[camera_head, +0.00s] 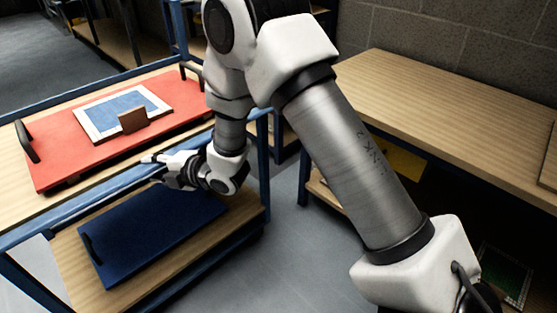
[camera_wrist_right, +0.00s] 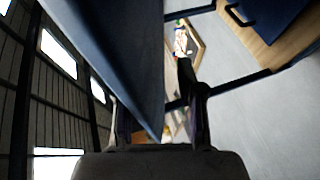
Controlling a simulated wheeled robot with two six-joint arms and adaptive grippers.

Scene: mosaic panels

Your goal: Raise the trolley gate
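The trolley has a blue frame and a wooden top shelf (camera_head: 14,151). A long blue bar, seemingly the gate (camera_head: 75,208), runs along the near edge of this shelf. My right gripper (camera_head: 152,168) is at this bar, toward its right part, with its fingers pointing left. In the right wrist view, a broad blue face (camera_wrist_right: 115,45) lies between the two separated fingers of the right gripper (camera_wrist_right: 150,95). I cannot tell whether they touch it. My left gripper is not in view.
A red board (camera_head: 60,165) with black handles lies on the top shelf and bears a white-framed blue panel (camera_head: 95,121) and a brown block (camera_head: 132,120). A blue board (camera_head: 140,240) lies on the lower shelf. A wooden table (camera_head: 450,105) stands right; grey floor (camera_head: 285,235) lies between.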

